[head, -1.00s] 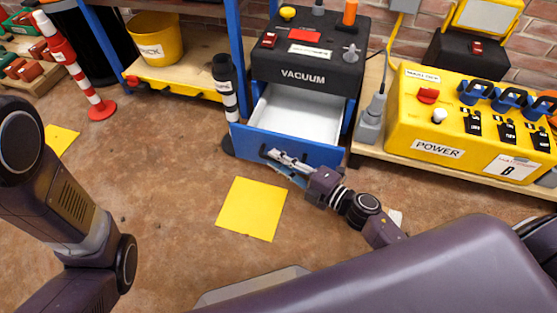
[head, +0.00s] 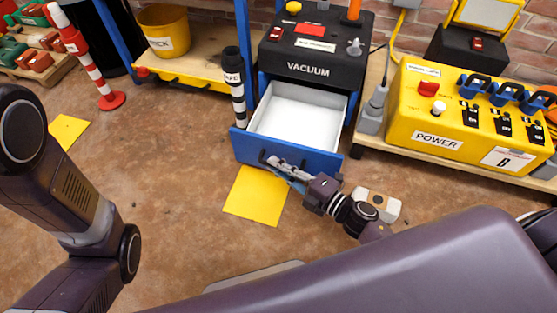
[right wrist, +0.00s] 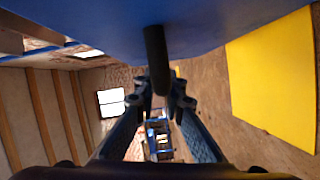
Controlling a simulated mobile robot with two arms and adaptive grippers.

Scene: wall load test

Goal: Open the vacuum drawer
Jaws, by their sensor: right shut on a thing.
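The blue vacuum drawer (head: 290,150) stands pulled out below the black box labelled VACUUM (head: 312,58). Its white inside (head: 297,112) shows empty. My right gripper (head: 277,163) is at the drawer's front, shut on its dark handle (head: 263,157). In the right wrist view the handle (right wrist: 156,55) is a dark bar reaching between the two fingers (right wrist: 160,100), under the blue drawer front (right wrist: 220,25). In the head view my left arm shows at the left, but its gripper is out of the picture.
A yellow floor square (head: 256,195) lies below the drawer. A black-and-white post (head: 236,88) stands close at the drawer's left. The yellow POWER box (head: 470,120) is on a low platform at right. A small pale block (head: 388,203) lies beside my right wrist. Floor at left is mostly clear.

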